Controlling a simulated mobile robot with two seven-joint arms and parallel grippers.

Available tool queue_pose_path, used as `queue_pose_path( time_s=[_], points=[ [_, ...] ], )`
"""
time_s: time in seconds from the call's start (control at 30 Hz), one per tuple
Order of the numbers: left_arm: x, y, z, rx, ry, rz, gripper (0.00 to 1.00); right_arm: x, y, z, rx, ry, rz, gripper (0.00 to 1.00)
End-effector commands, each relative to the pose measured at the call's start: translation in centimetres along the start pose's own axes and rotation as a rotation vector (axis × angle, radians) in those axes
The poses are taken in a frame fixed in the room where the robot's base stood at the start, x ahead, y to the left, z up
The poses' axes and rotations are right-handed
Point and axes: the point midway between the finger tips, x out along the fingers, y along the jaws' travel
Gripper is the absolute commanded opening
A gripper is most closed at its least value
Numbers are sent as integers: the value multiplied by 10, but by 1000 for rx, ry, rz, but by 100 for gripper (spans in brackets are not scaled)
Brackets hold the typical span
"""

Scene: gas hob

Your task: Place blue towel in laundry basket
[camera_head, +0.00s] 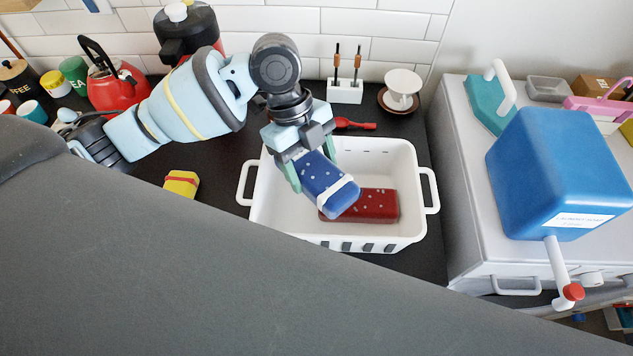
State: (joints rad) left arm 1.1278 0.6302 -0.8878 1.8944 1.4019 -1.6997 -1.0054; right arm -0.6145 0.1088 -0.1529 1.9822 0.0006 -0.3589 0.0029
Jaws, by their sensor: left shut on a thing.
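My left gripper (311,165) is shut on a blue towel (330,190), a folded blue block with pale specks and a white band. It holds the towel over the inside of the laundry basket (427,205), a white basket with a handle at each side. A red towel (380,206) of the same kind lies on the basket floor, partly hidden behind the blue towel. I cannot tell whether the blue towel touches the red one. My right gripper is not in view.
The basket stands on a dark counter with a yellow block (182,184) left of it. A red kettle (113,86) and canisters stand at the back left. A white cup (402,84) stands behind the basket. A big blue container (553,170) lies on the white unit at right.

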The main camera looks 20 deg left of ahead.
Motion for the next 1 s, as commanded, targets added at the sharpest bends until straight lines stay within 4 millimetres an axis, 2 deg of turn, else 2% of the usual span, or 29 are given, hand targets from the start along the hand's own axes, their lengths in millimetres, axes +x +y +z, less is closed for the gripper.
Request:
queue_pose_path(
  time_s=[0.27, 0.6, 1.0],
  points=[
    [9, 0, 4, 1, 0, -1, 39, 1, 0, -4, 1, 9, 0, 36],
    [50, 0, 21, 2, 0, -1, 39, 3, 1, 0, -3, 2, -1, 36],
    [54, 0, 22, 2, -1, -2, 39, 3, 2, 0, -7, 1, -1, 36]
  ],
)
